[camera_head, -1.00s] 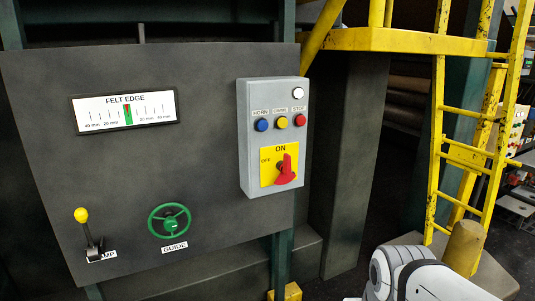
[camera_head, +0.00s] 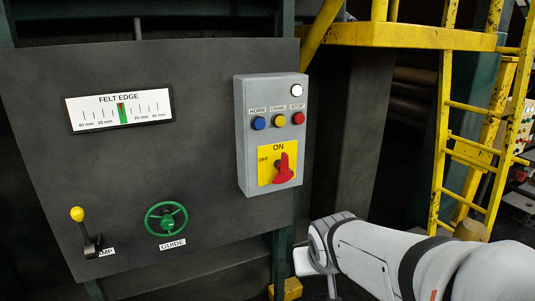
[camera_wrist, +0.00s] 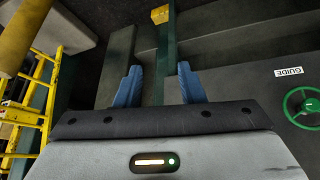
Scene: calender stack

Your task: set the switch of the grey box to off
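The grey box (camera_head: 243,130) is mounted on the right part of a dark panel in the head view. Its switch is a red handle (camera_head: 284,171) on a yellow plate (camera_head: 264,178). The handle stands about upright, under ON; OFF is printed to its left. My gripper (camera_wrist: 158,76) shows in the wrist view with its two blue fingers apart and nothing between them. In the head view my arm reaches in from the lower right, its end below and right of the box, apart from it. The wrist view does not show the box.
Blue, yellow and red buttons (camera_head: 279,120) and a white lamp (camera_head: 297,90) sit above the switch. The panel (camera_head: 200,80) also carries a green handwheel (camera_head: 166,218) and a yellow-knobbed lever (camera_head: 78,215). A yellow ladder (camera_head: 440,150) stands to the right.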

